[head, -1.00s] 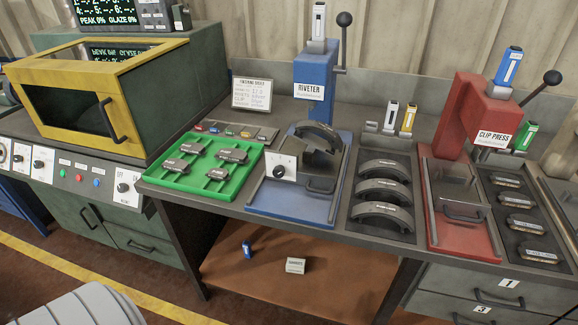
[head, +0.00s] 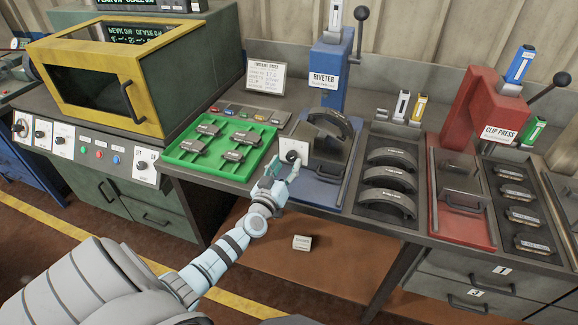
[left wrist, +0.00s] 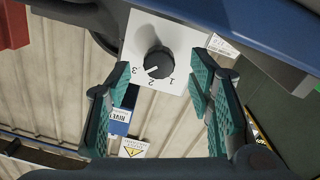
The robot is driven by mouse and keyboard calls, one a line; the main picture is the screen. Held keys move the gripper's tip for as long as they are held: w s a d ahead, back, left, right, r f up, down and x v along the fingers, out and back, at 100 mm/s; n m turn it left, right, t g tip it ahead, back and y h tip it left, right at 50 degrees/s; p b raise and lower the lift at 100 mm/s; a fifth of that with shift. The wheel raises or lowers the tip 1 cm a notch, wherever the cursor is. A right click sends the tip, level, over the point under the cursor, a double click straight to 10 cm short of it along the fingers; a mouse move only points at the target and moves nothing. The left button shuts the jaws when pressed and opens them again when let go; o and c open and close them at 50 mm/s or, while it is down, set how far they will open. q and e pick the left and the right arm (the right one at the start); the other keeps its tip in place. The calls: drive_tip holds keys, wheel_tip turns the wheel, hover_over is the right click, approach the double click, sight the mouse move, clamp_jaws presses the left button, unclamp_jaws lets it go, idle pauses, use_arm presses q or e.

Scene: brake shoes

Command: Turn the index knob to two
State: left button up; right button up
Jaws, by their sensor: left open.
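The index knob (head: 291,156) is a black round knob on a white plate at the front left of the blue riveter (head: 328,83). In the left wrist view the knob (left wrist: 158,62) has a white pointer line aimed between the 3 and the 2, and the plate (left wrist: 138,38) carries the numbers 1, 2 and 3. My left gripper (head: 281,171) is open and empty just in front of the knob. In the left wrist view its teal fingers (left wrist: 161,78) stand either side of the knob, with gaps showing. My right gripper is out of view.
A green tray (head: 215,170) of pads lies left of the riveter. A dark tray (head: 388,212) of brake shoes and the red clip press (head: 487,115) stand to the right. A yellow-framed oven (head: 95,75) is at the left. A small box (head: 301,242) lies on the lower shelf.

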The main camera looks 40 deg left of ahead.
sight(292, 156)
use_arm(q)
drive_tip(key=x, duration=0.2)
drive_tip(key=shift+w+f, duration=0.1)
drive_tip(key=shift+w, duration=0.2)
clamp_jaws()
drive_tip(key=shift+n, duration=0.5)
drive_tip(key=n, duration=0.3)
drive_tip(key=shift+n, duration=0.3)
drive_tip(key=n, duration=0.4)
drive_tip(key=shift+b, duration=0.35)
drive_tip(key=shift+n, duration=0.3)
unclamp_jaws()
